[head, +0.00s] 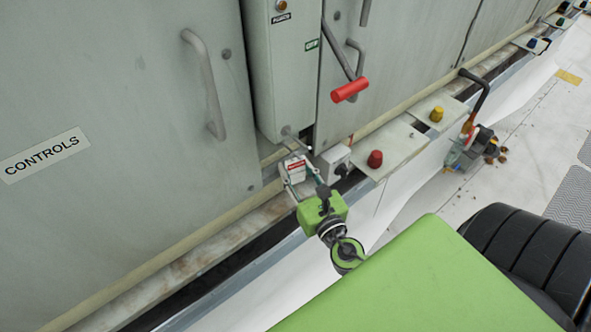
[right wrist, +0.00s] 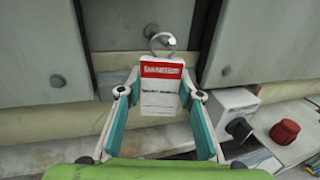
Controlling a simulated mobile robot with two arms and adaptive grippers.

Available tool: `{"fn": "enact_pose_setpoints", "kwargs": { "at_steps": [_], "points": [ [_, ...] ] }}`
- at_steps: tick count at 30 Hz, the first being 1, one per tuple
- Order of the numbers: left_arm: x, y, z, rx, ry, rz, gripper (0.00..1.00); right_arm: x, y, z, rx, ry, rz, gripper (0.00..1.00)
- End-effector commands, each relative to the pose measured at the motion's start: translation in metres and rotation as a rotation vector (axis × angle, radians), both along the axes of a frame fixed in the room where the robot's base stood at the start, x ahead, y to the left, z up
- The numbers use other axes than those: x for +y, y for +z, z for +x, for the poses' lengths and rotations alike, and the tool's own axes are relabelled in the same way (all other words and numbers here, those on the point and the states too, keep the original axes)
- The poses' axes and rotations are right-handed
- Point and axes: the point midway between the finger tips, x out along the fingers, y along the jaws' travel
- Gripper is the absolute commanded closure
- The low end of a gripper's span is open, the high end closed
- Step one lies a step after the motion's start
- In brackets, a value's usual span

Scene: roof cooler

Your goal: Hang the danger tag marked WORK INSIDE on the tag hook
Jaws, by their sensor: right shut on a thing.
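A white tag with a red band (right wrist: 160,96) is between the fingertips of my right gripper (right wrist: 159,93), which is shut on it. The tag hangs upright, face toward the wrist camera; its small print is too blurred to read. In the head view the tag (head: 295,172) is below the grey control box, and my right gripper (head: 305,176) reaches it from below. A curved metal hook (right wrist: 161,42) shows just above the tag's top edge; I cannot tell whether the tag touches it. A metal rod (head: 293,135) sticks out below the box. My left gripper is not in view.
A white box with a black knob (right wrist: 233,113) and a red knob (right wrist: 285,132) stand close to the right. A red-handled lever (head: 350,90) and a cabinet handle (head: 207,88) stick out above. The white floor beyond the ledge is mostly open.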

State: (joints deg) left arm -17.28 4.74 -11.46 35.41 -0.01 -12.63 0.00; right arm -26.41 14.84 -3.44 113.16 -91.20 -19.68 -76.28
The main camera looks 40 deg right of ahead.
Motion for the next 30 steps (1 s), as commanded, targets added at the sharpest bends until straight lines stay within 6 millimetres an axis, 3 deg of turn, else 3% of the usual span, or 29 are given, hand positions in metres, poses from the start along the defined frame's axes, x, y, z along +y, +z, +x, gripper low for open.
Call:
{"fn": "enact_pose_setpoints", "kwargs": {
  "at_steps": [9,10,12,23,30],
  "points": [
    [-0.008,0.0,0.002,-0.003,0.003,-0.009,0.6,0.0,0.0,0.0,0.0,0.0,0.0,0.83],
    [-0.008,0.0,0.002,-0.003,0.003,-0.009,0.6,0.0,0.0,0.0,0.0,0.0,0.0,0.59],
    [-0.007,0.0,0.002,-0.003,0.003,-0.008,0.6,0.0,0.0,0.0,0.0,0.0,0.0,0.47],
    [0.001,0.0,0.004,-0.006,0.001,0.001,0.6,0.0,0.0,-0.002,0.001,0.0,-0.001,0.47],
    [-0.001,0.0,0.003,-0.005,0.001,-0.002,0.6,0.007,-0.002,-0.037,0.005,0.003,-0.002,0.47]
  ]
}}
